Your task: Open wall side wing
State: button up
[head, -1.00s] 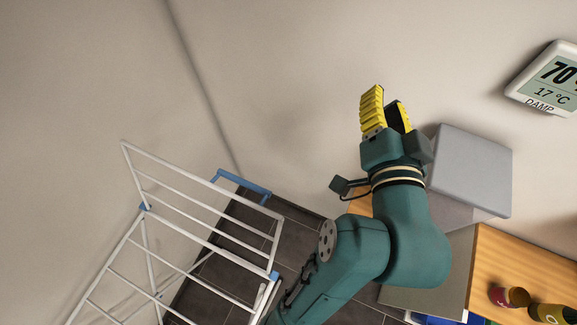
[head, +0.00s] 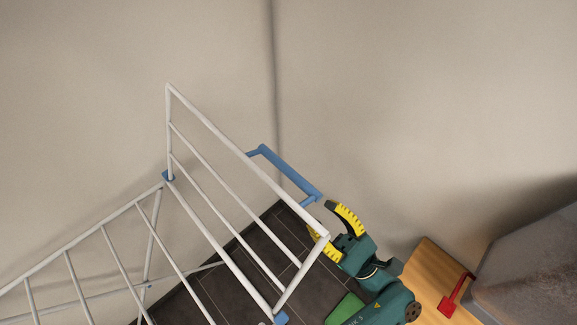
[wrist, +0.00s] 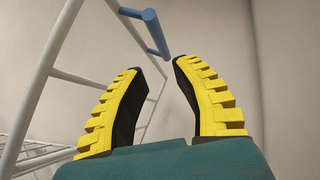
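A white drying rack (head: 107,208) stands by the wall at the left. Its wing (head: 235,143), a white barred frame, slants up from blue corner joints at its lower side. My gripper (head: 321,219) is beside the wing's right outer corner, which partly covers one finger in the head view. In the wrist view my gripper (wrist: 155,68) is open, with nothing held between its yellow-padded fingers. The wing's white bars (wrist: 45,70) pass to the left of the fingers there. I cannot tell whether finger and wing touch.
A blue bar (head: 288,172) sticks out behind the wing, and also shows just beyond my fingertips in the wrist view (wrist: 152,32). A wooden top (head: 425,275) with a red object (head: 455,297) is at right, near a grey block (head: 530,270). Walls meet behind.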

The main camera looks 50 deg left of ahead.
aim_at(289, 169)
jog(key=p+x, duration=0.1)
jog(key=x, duration=1)
jog(key=shift+a+r+p, duration=0.2)
jog(key=shift+p, duration=0.2)
grip_shut()
